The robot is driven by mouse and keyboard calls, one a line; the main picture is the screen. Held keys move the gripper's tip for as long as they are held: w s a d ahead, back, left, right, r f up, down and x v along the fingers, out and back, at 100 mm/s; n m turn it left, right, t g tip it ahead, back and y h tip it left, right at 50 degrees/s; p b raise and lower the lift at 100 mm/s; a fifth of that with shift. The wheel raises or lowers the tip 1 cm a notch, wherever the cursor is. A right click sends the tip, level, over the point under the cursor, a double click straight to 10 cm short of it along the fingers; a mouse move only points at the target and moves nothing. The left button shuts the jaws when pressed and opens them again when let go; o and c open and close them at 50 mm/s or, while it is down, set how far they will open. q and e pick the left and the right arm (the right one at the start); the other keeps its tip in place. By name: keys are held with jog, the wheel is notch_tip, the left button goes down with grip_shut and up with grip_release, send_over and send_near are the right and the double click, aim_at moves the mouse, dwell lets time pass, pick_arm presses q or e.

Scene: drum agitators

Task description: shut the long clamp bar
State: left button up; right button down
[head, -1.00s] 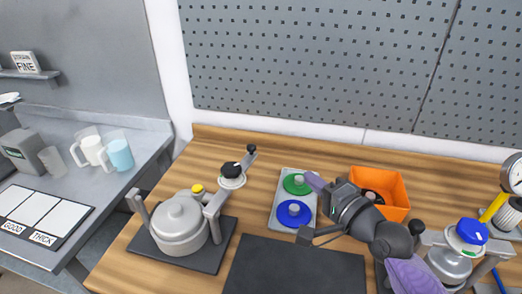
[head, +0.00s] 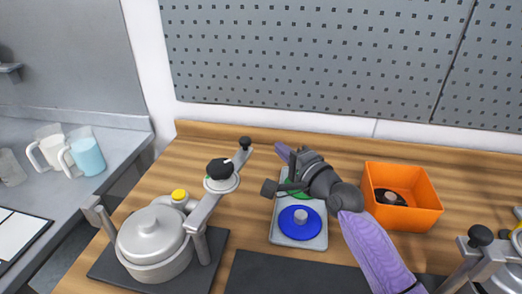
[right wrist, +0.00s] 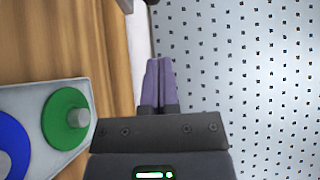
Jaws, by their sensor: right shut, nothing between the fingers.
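The long clamp bar (head: 208,205) is a grey arm at the right side of a lidded grey pot (head: 152,243). It is swung open, pointing away from the pot toward the back right. It carries a round pad with a black knob (head: 220,169), and a black ball (head: 245,143) is at its far end. My right gripper (head: 282,152) has purple fingers, shut and empty, to the right of the bar's end and apart from it. The shut fingers also show in the right wrist view (right wrist: 158,82). A dark piece shows at that view's top edge; I cannot tell what it is. My left gripper is not in view.
A grey tray (head: 282,236) with a green disc (head: 298,187) and a blue disc (head: 300,223) lies under my right gripper. An orange box (head: 414,212) stands right of my arm. Another clamp stands at the right edge. The pegboard (head: 320,70) rises behind.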

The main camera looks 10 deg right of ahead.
jog(key=shift+w+a, duration=0.45)
jog(key=shift+a, duration=0.25)
jog(key=shift+w+a, duration=0.45)
jog(key=shift+a, duration=0.25)
jog(key=shift+w+a, duration=0.45)
jog(key=shift+a, duration=0.25)
